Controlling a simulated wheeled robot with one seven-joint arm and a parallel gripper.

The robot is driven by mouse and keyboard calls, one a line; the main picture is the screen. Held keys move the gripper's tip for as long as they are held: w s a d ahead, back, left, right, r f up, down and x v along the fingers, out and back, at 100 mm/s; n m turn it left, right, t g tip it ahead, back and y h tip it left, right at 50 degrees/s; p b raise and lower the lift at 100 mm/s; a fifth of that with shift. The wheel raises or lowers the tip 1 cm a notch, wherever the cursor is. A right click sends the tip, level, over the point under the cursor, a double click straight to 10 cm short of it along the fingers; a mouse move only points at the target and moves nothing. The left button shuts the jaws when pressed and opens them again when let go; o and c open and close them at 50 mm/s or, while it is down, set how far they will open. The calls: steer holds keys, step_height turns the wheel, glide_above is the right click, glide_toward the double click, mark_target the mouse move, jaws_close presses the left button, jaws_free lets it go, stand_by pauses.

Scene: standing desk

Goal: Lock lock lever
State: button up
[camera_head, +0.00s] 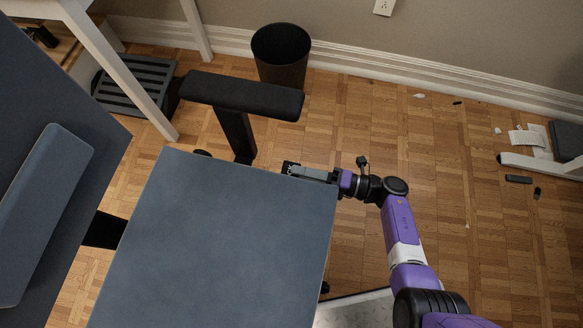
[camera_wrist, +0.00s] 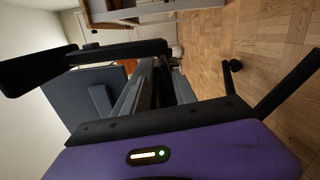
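I cannot make out the lock lever for certain in either view. The office chair's blue-grey seat (camera_head: 215,240) fills the middle of the head view, and its underside is hidden there. My gripper (camera_head: 291,168) is at the seat's far right corner, low beside its edge and partly hidden by it. In the wrist view, my gripper's grey fingers (camera_wrist: 157,70) extend toward the chair's dark parts, with the armrest (camera_wrist: 130,50) beyond. Whether the fingers are apart or closed on something is unclear.
In the head view, a black armrest (camera_head: 243,94) stands beyond the seat, with a black bin (camera_head: 281,55) behind it. A white desk leg (camera_head: 125,72) is at upper left. The wood floor (camera_head: 400,140) is mostly clear, with small litter at right.

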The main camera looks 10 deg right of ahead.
steer(key=shift+v, duration=2.2)
